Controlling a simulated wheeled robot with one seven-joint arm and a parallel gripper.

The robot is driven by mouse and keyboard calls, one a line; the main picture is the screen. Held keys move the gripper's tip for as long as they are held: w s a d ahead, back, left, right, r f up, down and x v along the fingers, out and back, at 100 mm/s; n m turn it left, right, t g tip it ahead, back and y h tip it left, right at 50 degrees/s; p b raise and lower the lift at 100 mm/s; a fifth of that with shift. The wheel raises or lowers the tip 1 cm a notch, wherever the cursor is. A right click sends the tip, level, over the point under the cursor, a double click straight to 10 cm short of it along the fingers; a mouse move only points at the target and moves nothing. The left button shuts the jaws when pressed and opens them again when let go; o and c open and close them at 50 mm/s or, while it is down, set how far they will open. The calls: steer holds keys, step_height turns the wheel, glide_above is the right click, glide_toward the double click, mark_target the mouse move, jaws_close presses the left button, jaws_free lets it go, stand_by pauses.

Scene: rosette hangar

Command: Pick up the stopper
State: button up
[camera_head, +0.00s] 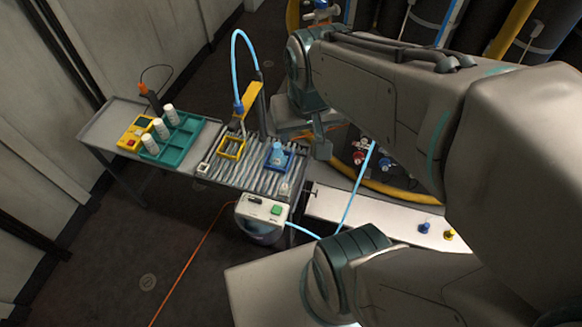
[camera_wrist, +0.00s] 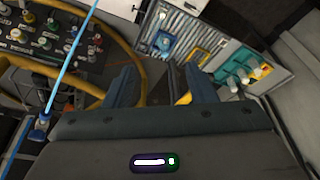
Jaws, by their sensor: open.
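I cannot tell for sure which thing is the stopper. On the ribbed bed (camera_head: 255,176) of the bench, a small pale piece (camera_head: 284,188) stands near the front right corner. A light blue piece (camera_head: 277,150) stands in a blue square frame (camera_head: 288,163); it also shows in the wrist view (camera_wrist: 163,44). My gripper (camera_wrist: 162,88) is open, with its two fingers apart and nothing seen between them. In the head view its end (camera_head: 318,138) is above and right of the bed, partly hidden by my arm.
A yellow frame (camera_head: 231,147) and yellow post (camera_head: 250,101) with a blue hose (camera_head: 234,50) stand on the bed. A teal rack (camera_head: 184,140) holds white cylinders (camera_head: 162,128) at left. A yellow box (camera_head: 131,138) is beside it. A pump (camera_head: 262,215) hangs in front.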

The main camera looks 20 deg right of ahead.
steer(key=w+f+m+g+b, duration=0.2)
steer(key=w+f+m+b, duration=0.25)
steer(key=w+f, duration=0.55)
steer(key=m+g+b, duration=0.1)
steer(key=m+b, duration=0.2)
steer(key=m, duration=0.3)
glide_above(285, 186)
steer(key=f, duration=2.5)
steer(key=shift+d+f, duration=0.25)
steer(key=shift+f, duration=0.05)
steer(key=shift+a+f, duration=0.2)
steer(key=shift+f, duration=1.1)
steer(key=shift+a+f, duration=0.15)
steer(key=shift+f, duration=1.15)
steer(key=c, duration=0.9)
